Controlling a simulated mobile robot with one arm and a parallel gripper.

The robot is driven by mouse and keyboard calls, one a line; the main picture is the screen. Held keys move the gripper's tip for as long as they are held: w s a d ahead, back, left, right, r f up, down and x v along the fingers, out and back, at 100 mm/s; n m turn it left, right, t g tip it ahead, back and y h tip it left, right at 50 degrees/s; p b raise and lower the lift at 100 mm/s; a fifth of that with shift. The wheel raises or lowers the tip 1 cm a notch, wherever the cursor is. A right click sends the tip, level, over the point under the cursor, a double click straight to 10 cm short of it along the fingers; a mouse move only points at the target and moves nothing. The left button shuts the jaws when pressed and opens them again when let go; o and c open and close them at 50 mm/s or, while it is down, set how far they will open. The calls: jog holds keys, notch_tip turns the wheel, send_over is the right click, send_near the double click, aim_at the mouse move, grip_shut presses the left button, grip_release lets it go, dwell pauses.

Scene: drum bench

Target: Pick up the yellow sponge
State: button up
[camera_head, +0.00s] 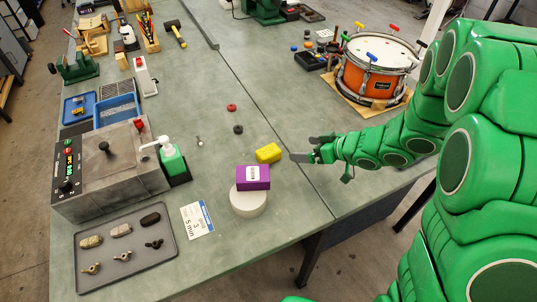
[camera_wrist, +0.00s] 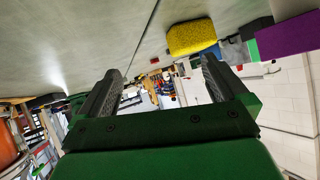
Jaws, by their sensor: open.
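The yellow sponge (camera_head: 269,153) lies on the grey-green bench just behind a purple box. My gripper (camera_head: 307,148) is open and empty to the right of the sponge, low over the bench, its fingers pointing left. In the wrist view, the sponge (camera_wrist: 192,37) shows above the right finger, beyond the fingertips. The gap between the two dark fingers (camera_wrist: 158,78) holds nothing. The sponge is apart from the gripper.
The purple box (camera_head: 253,177) rests on a white round container (camera_head: 248,202) in front of the sponge. A red ring (camera_head: 232,107) and a black ring (camera_head: 238,129) lie behind it. A drum (camera_head: 377,68) stands at the back right. The bench between drum and sponge is mostly clear.

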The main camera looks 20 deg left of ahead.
aim_at(276, 152)
jog(key=shift+g+y, duration=0.8)
jog(key=s+a, duration=0.2)
jog(key=s, duration=0.1)
jog(key=shift+a+f, duration=0.2)
jog(key=shift+a, duration=0.15)
jog(key=shift+x, duration=1.2)
jog(key=shift+r+x, duration=0.2)
jog(key=shift+x, duration=2.4)
jog(key=c, duration=0.7)
